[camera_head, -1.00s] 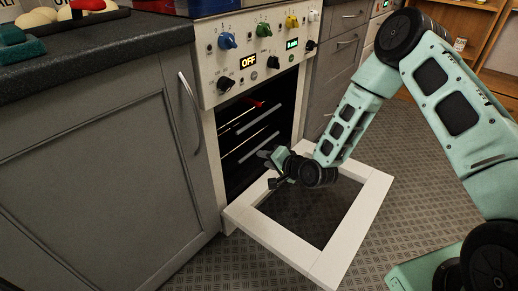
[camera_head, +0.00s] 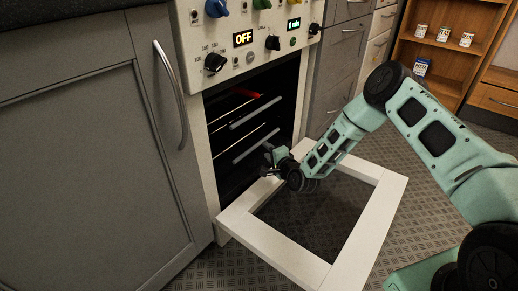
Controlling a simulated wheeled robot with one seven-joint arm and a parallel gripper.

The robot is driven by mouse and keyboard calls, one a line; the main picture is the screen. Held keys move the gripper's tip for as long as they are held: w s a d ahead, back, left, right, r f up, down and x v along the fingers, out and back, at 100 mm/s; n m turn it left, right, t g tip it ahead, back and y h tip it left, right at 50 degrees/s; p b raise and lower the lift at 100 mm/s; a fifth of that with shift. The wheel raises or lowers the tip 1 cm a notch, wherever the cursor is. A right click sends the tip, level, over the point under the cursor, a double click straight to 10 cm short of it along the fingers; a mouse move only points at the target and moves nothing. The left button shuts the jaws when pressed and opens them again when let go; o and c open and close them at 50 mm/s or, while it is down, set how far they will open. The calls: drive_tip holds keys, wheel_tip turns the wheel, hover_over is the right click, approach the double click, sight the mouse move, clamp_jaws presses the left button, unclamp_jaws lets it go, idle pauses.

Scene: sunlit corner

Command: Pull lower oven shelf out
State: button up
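The oven (camera_head: 202,110) has its white-framed door (camera_head: 375,230) folded down open. Inside the dark cavity are two shelves with grey front bars. The upper shelf (camera_head: 256,112) has something red lying at its back. The lower shelf (camera_head: 256,146) is below it, with its bar running along the front. My gripper (camera_head: 270,156) is at the right end of the lower shelf's bar, just above the open door. Its fingers are small and dark against the cavity, so whether they touch or close on the bar is unclear.
The open door juts out low under my arm. A grey cabinet with a long handle (camera_head: 172,95) stands left of the oven, and drawers (camera_head: 343,52) stand right. A wooden shelf unit (camera_head: 445,50) with several cans is at the back right.

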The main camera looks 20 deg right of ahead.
sight(259, 144)
drive_tip(key=b+x, duration=0.2)
drive_tip(key=x, duration=0.5)
drive_tip(key=shift+w+a+f, duration=0.1)
drive_tip(key=shift+w, duration=0.15)
drive_tip(key=shift+c, duration=0.3)
clamp_jaws()
